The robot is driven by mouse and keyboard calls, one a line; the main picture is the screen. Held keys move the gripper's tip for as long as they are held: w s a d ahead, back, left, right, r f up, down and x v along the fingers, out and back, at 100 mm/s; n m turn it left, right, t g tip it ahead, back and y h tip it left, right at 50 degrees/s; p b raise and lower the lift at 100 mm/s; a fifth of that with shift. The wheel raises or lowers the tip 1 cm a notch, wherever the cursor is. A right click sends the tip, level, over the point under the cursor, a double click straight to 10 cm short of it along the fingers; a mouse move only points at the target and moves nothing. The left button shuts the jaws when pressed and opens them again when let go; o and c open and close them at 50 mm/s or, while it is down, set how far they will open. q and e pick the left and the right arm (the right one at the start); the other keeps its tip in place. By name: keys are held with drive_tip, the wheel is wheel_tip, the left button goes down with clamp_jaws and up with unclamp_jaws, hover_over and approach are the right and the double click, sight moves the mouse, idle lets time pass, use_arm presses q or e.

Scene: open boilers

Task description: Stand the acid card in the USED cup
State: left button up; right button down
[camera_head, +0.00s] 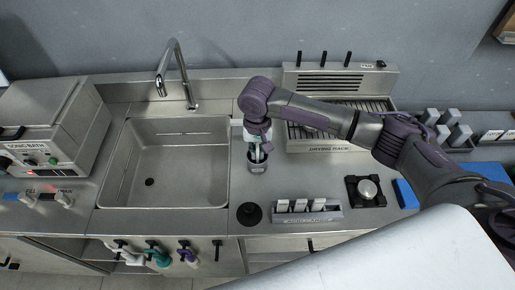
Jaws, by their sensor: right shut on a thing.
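My right gripper (258,146) points down between the sink and the drying rack. It is shut on a thin pale piece, seen as a narrow strip, which looks like the acid card; its markings are too small to read. Directly below is a small grey cup (257,167) with a dark mouth, which looks like the USED cup; its label cannot be read. The lower end of the strip is at the cup's mouth, but I cannot tell how deep it reaches or whether it is let down. My left gripper is out of the frame.
The empty steel sink (175,165) lies to the left, with a tall tap (178,70) behind. The drying rack (333,145) stands under my right forearm. In front are a black round piece (249,214) and a grey holder (307,217) with several white blocks.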

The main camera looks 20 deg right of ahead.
drive_tip(key=c, duration=1.2)
unclamp_jaws()
drive_tip(key=shift+r, duration=0.15)
wheel_tip(320, 180, up, 12)
drive_tip(key=shift+f, duration=0.15)
